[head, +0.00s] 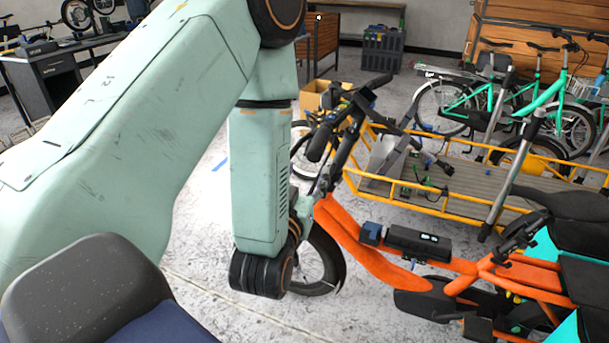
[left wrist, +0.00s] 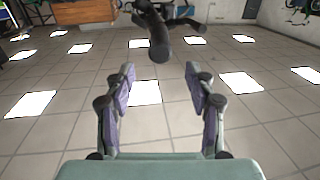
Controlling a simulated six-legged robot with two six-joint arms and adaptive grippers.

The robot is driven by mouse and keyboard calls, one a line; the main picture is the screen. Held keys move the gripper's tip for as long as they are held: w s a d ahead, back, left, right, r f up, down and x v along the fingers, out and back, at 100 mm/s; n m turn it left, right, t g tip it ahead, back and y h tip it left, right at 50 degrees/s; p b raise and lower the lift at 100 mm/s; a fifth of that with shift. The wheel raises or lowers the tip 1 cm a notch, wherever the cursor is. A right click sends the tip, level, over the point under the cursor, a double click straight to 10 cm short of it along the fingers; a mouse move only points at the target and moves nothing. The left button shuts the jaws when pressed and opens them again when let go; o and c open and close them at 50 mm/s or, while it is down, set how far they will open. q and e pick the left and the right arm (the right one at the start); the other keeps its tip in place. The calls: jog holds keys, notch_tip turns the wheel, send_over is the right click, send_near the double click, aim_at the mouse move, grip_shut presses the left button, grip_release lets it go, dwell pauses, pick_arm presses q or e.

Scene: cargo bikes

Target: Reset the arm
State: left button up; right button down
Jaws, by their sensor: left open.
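My left arm (head: 255,180), pale green, comes in from the left of the head view and bends down to a dark wrist joint. The gripper's fingers cannot be made out there. In the left wrist view my left gripper (left wrist: 160,88) is open, its two purple-padded fingers apart with nothing between them. A black handle-like part (left wrist: 159,45) shows beyond the fingertips, apart from them; what it belongs to is unclear. My right gripper is in neither view.
An orange cargo bike (head: 355,237) with black handlebars (head: 345,120) stands close to the right of my arm. Behind it is a yellow-railed cargo bed (head: 460,205). Green bikes (head: 535,95) stand at the back right. A desk (head: 60,75) is at the back left.

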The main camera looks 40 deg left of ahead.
pick_arm(q)
jog(key=shift+f, duration=0.1)
dwell(0.3)
jog(key=s+d+f+m+g+h+b, duration=0.1)
jog(key=s+d+f+g+h, duration=0.25)
jog(key=f, duration=0.55)
jog(key=s+d+f+m+g+h+b, duration=0.1)
jog(key=s+d+f+g+b, duration=0.1)
jog(key=s+f+g, duration=0.45)
jog(key=s+d+f+m+g+h+b, duration=0.1)
jog(key=s+d+f+g+h, duration=0.3)
jog(key=f, duration=0.8)
jog(key=s+f+g+y+b, duration=0.1)
jog(key=s+f, duration=0.3)
jog(key=s, duration=0.3)
jog(key=s+f+m+g+b, duration=0.1)
jog(key=s+f+b, duration=0.1)
jog(key=s+f, duration=0.2)
jog(key=s, duration=0.3)
jog(key=shift+s+d+f+g+y, duration=0.15)
jog(key=shift+f+g+y, duration=0.15)
jog(key=shift+f+y, duration=0.1)
